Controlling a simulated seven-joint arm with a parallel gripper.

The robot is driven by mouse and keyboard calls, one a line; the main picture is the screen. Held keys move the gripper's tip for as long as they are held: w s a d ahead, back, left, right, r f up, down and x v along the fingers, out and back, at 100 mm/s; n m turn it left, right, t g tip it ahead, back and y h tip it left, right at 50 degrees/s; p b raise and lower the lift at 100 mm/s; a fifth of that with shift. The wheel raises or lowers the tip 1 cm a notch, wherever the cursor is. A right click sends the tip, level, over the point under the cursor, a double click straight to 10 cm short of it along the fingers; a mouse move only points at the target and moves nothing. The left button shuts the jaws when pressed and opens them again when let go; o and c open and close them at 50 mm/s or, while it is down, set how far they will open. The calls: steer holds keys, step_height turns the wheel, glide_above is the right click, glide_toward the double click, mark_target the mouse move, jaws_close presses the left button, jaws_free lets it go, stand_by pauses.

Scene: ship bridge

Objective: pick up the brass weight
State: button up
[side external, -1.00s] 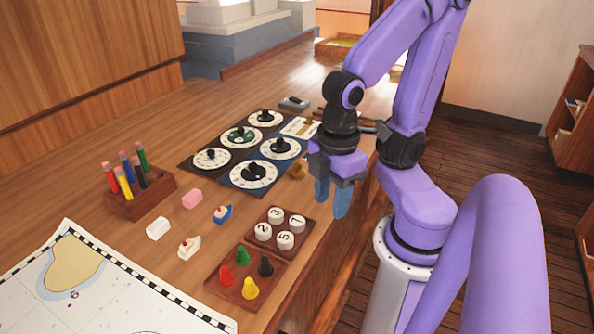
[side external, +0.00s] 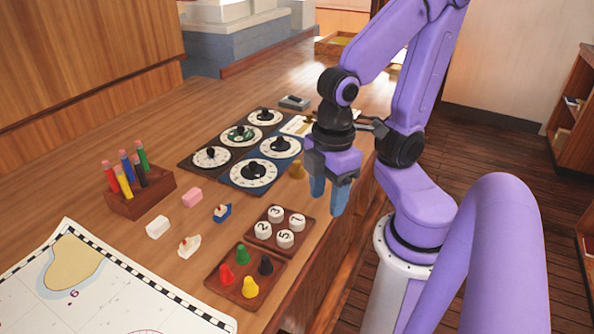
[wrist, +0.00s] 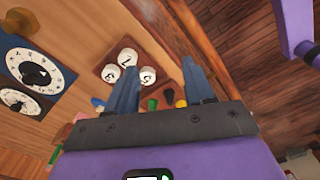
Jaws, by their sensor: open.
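The brass weight (side external: 297,169) is a small gold-brown piece standing on the wooden counter, beside the near right corner of the dial panels in the side view. My gripper (side external: 328,202) is to the right of it in the picture, pointing down near the counter's right edge, with its two blue fingers apart and nothing between them. In the wrist view the fingers (wrist: 162,85) are also apart.
Dial panels (side external: 230,172) lie left of the weight. A tray of numbered white pieces (side external: 256,239) and a tray of coloured pegs (side external: 220,292) lie nearer. A pencil holder (side external: 126,207), small blocks and a chart (side external: 110,300) are further left.

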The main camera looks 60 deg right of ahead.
steer(key=w+d+r+m, duration=0.2)
steer(key=w+d+m, duration=0.1)
steer(key=w+m, duration=0.5)
steer(key=w+d+r+m, duration=0.25)
steer(key=w+m, duration=0.35)
steer(key=w, duration=0.3)
steer(key=w+d+r+m, duration=0.2)
steer(key=d+r+m, duration=0.1)
steer(key=d+m, duration=0.35)
steer(key=m, duration=0.7)
glide_above(297, 162)
steer(key=shift+n, duration=0.25)
steer(key=f, duration=1)
steer(key=shift+a+f, duration=0.1)
steer(key=shift+a, duration=0.1)
steer(key=shift+d+f, duration=0.2)
steer(key=shift+f, duration=2.45)
jaws_close()
